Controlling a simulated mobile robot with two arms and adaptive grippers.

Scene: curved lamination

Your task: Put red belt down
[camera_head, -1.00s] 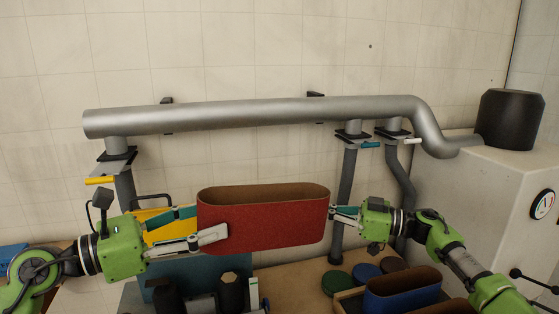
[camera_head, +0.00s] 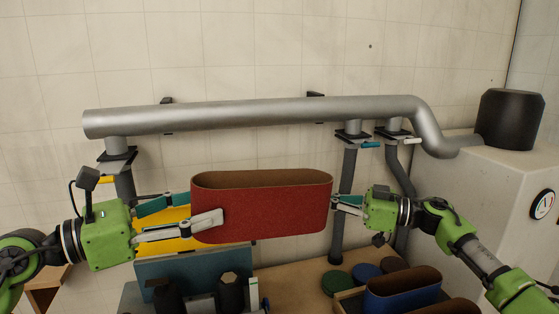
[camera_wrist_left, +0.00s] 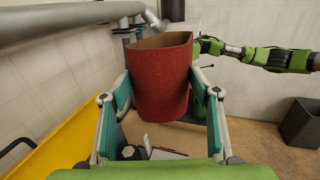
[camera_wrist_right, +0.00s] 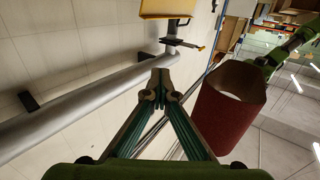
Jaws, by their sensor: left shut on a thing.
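The red belt (camera_head: 262,216) is a wide upright loop with a brown inside, held in the air in front of the wall pipe. My left gripper (camera_head: 196,210) is shut on its left end, with one finger on each outer face; the left wrist view shows the belt (camera_wrist_left: 161,82) between the fingers (camera_wrist_left: 161,90). My right gripper (camera_head: 342,203) is at the belt's right end in the head view. In the right wrist view its fingertips (camera_wrist_right: 161,92) are together, and the belt (camera_wrist_right: 225,110) appears to the right of them. Contact there is unclear.
Below the belt are a blue-grey machine panel (camera_head: 205,264) and dark rollers (camera_head: 231,292). On the bench are several coloured discs (camera_head: 336,283) and a blue belt (camera_head: 402,290) in a wooden box. A metal pipe (camera_head: 250,114) runs along the wall behind.

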